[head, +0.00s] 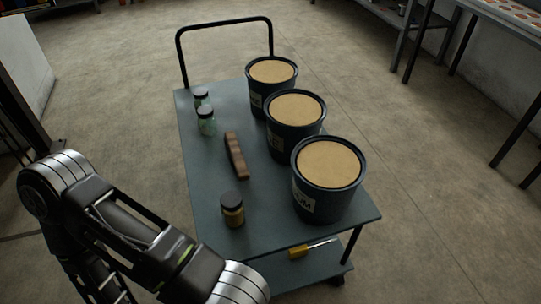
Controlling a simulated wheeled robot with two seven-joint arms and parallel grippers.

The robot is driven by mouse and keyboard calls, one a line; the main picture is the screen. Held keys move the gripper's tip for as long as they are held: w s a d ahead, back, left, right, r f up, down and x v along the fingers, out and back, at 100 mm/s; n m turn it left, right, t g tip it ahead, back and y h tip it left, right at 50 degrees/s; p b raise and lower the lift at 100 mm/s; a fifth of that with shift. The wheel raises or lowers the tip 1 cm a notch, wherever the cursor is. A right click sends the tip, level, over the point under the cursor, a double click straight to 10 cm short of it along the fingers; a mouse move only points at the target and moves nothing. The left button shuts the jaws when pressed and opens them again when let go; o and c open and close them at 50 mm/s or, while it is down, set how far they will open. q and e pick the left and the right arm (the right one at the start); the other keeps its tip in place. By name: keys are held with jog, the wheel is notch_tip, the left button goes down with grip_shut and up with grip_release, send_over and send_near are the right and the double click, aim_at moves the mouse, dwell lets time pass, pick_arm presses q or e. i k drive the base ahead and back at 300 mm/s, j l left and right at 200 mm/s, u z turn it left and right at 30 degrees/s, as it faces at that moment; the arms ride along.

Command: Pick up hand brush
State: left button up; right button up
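A long, narrow brown object, which looks like the hand brush (236,155), lies on the top deck of a grey-blue cart (200,165). It lies lengthwise near the middle of the deck, between the small jars and the large buckets. Nothing covers it. My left arm comes in at the lower left, in front of the cart. Its gripper is outside the picture, and so is my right gripper.
Three dark buckets with tan tops (272,72) (295,108) (330,165) line the deck's right side. Two pale jars (201,97) (206,121) stand far left; a yellow-brown jar (232,210) stands nearer. A yellow item (298,252) lies on the lower shelf.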

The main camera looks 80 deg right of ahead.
aim_at(234, 151)
jog(key=z, duration=2.55)
